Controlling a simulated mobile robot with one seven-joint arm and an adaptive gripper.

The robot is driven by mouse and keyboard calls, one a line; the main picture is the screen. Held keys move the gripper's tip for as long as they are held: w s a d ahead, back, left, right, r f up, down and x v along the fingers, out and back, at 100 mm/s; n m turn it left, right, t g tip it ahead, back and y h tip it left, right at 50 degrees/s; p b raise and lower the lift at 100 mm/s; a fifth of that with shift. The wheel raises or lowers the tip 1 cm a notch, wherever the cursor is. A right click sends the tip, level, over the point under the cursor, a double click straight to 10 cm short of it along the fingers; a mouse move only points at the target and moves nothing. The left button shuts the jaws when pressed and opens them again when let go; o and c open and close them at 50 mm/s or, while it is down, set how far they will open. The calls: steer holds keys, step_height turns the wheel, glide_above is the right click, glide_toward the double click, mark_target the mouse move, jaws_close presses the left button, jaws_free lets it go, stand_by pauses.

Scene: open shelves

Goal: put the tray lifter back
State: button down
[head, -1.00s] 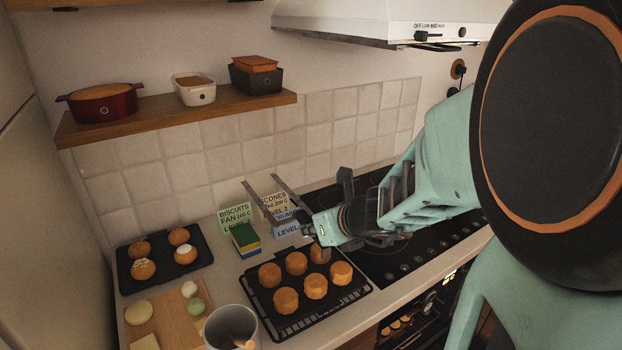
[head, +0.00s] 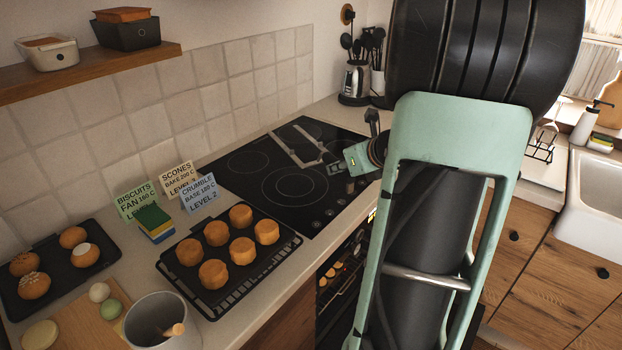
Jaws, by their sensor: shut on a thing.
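The tray lifter (head: 286,150), a grey metal tool with two long prongs, is held out over the black hob. My gripper (head: 346,162) is shut on its near end. The prongs point up and left in the picture, above the hob's glass; their exact height cannot be told. The fingertips are small here, and my own arm covers much of the area right of the gripper.
A black tray of scones (head: 228,245) lies left of the hob (head: 285,185). Recipe cards (head: 175,180), a sponge stack (head: 155,222), a bun tray (head: 55,262) and a grey pot (head: 160,325) stand farther left. A kettle (head: 355,82) and utensils are behind. A sink (head: 590,205) is at right.

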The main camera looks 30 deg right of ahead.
mark_target(328, 163)
steer(key=w+f, duration=0.1)
steer(key=w, duration=0.3)
steer(key=w+f, duration=0.1)
steer(key=w, duration=0.1)
steer(key=shift+d+f, duration=0.35)
steer(key=x, duration=0.4)
steer(key=f+x, duration=0.1)
steer(key=x, duration=0.1)
steer(key=shift+s+d+b, duration=0.1)
steer(key=shift+s+b, duration=0.25)
steer(key=f, duration=0.1)
steer(key=f+b, duration=0.1)
steer(key=f, duration=0.1)
steer(key=shift+w+d+f, duration=0.1)
steer(key=shift+w+f, duration=0.15)
steer(key=shift+w, duration=0.1)
steer(key=shift+f, duration=0.2)
steer(key=shift+f, duration=0.1)
steer(key=shift+f+b, duration=0.15)
steer(key=shift+b, duration=0.25)
steer(key=c, duration=1.8)
jaws_free()
steer(key=shift+r, duration=0.2)
steer(key=p+v, duration=0.1)
steer(key=v, duration=1.1)
steer(key=shift+s+p, duration=0.1)
steer(key=shift+p, duration=0.25)
